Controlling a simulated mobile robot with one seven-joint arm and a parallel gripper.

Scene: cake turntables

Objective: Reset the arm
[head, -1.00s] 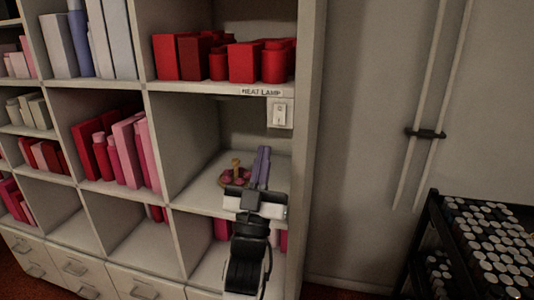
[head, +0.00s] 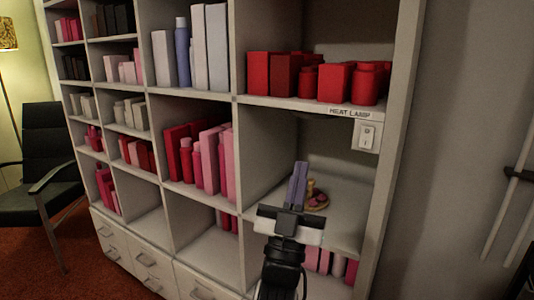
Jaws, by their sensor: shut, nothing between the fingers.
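My gripper (head: 297,184) is in front of the shelf unit, at the lower right of the head view. Its two purple fingers point up and are shut together with nothing between them. Behind the fingers, a small round pink and yellow item (head: 317,200) lies on the compartment shelf below the heat lamp label. The fingers partly hide this item, and I cannot tell how far apart they are. My arm runs down from the gripper to the bottom edge of the view.
The white shelf unit (head: 238,160) fills the middle, with red boxes (head: 318,79) above the heat lamp switch (head: 366,136). Pink and red items fill other compartments. A dark chair (head: 45,150) stands at the left on red carpet, with a lamp (head: 8,32) behind it.

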